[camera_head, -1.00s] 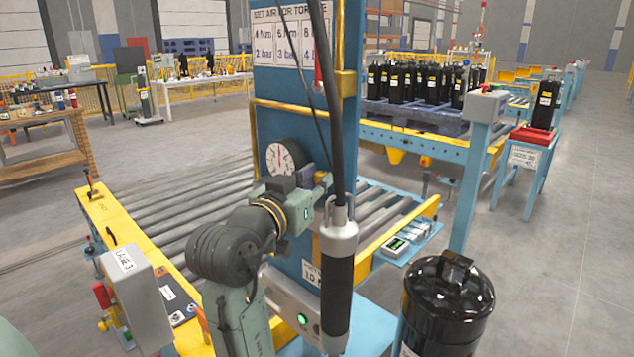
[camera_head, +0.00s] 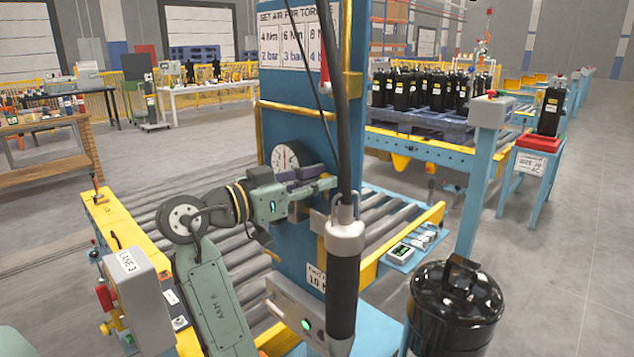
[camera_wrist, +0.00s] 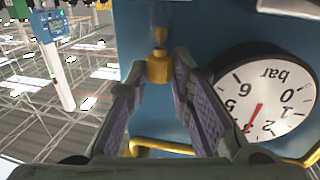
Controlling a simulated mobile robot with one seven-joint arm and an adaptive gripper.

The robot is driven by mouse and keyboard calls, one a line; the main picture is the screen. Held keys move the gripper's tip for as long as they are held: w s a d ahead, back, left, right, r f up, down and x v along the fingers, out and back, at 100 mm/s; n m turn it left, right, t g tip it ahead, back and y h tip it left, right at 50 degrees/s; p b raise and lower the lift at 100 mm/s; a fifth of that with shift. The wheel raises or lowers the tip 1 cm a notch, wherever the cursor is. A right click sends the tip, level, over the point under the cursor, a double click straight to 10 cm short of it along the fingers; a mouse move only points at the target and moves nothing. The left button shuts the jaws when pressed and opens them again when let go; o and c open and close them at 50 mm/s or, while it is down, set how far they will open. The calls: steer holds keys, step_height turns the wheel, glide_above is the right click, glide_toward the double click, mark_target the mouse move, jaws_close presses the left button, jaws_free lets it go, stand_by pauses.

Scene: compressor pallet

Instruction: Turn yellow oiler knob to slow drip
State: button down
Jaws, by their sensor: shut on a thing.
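In the wrist view, the yellow oiler knob (camera_wrist: 158,68) is on a small fitting in front of the blue panel. My gripper (camera_wrist: 158,78) has its two purple-padded fingers on either side of it, closed on it at the tips. In the head view, my gripper (camera_head: 331,184) reaches across the blue column beside the gauge. No drip shows in either view.
A round bar gauge (camera_wrist: 262,105) sits close beside my fingers. A black hanging tool (camera_head: 342,290) with its hose is just right of the gripper. A roller conveyor (camera_head: 235,235) passes behind. A black compressor (camera_head: 455,305) stands at lower right.

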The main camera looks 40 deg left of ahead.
steer(key=c, duration=1.4)
jaws_free()
